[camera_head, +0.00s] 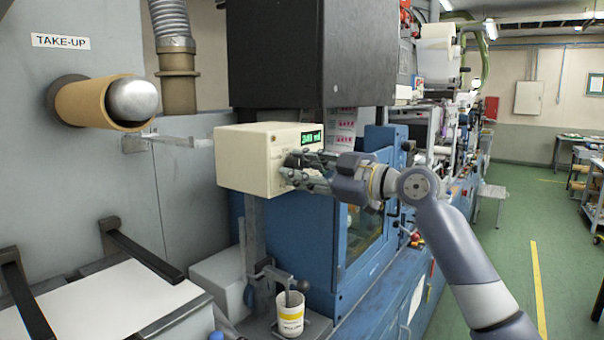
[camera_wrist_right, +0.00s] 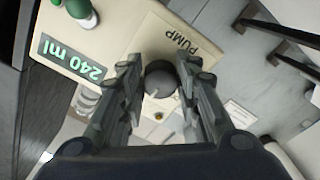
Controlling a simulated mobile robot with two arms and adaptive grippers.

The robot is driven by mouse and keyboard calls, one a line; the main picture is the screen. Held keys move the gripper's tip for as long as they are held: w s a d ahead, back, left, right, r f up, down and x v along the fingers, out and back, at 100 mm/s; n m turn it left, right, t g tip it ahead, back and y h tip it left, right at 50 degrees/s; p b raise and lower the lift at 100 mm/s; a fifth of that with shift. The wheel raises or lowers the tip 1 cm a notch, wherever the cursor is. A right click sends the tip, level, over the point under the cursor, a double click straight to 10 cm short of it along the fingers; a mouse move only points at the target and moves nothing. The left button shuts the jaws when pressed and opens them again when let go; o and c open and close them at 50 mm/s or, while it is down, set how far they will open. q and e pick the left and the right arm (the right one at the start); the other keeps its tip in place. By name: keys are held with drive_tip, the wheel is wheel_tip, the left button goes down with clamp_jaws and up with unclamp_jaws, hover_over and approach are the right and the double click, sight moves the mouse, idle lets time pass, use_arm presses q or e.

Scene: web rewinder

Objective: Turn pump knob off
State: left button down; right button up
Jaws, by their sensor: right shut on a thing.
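The cream pump box (camera_head: 243,158) carries a green display reading about 240 ml, which shows in the right wrist view (camera_wrist_right: 72,62) beside the word PUMP. The dark round pump knob (camera_wrist_right: 161,79) sits on the box face below that label. My right gripper (camera_head: 292,168) reaches the box front from the right. In the right wrist view my right gripper (camera_wrist_right: 158,77) has its two fingers on either side of the knob, shut on it. In the head view the fingers hide the knob. My left gripper is not in view.
A take-up roll core (camera_head: 90,102) sticks out at upper left. A white sheet (camera_head: 105,300) lies at lower left. Green floor (camera_head: 510,240) is open at right.

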idle(0.4)
drive_tip(key=o, duration=1.1)
drive_tip(key=shift+c, duration=0.2)
drive_tip(key=v, duration=1.2)
